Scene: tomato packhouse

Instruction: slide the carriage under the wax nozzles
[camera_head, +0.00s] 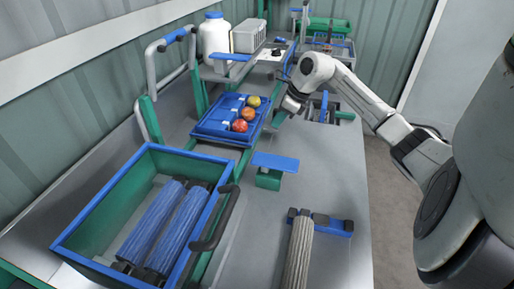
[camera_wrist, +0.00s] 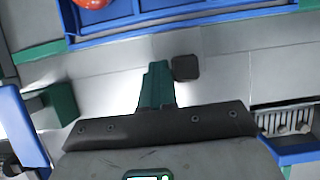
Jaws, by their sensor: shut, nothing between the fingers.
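The carriage (camera_head: 208,128) is a blue tray in the middle of the bench, with a yellow, an orange and a red fruit along its right side. Its blue edge also shows at the top of the wrist view (camera_wrist: 190,20). My gripper (camera_head: 281,115) is just right of the carriage. In the wrist view its green fingers (camera_wrist: 158,66) are together and empty. A small dark block (camera_wrist: 186,68) lies right beside the fingertips, between them and the tray; I cannot tell whether they touch. The wax nozzles cannot be made out; a white jug (camera_head: 214,38) stands behind the carriage.
A green bin with a blue rim (camera_head: 62,240) holds blue rollers at the front left. A blue-topped green post (camera_head: 275,162) stands right of the carriage. A grey tubular frame (camera_head: 152,68) rises at the left.

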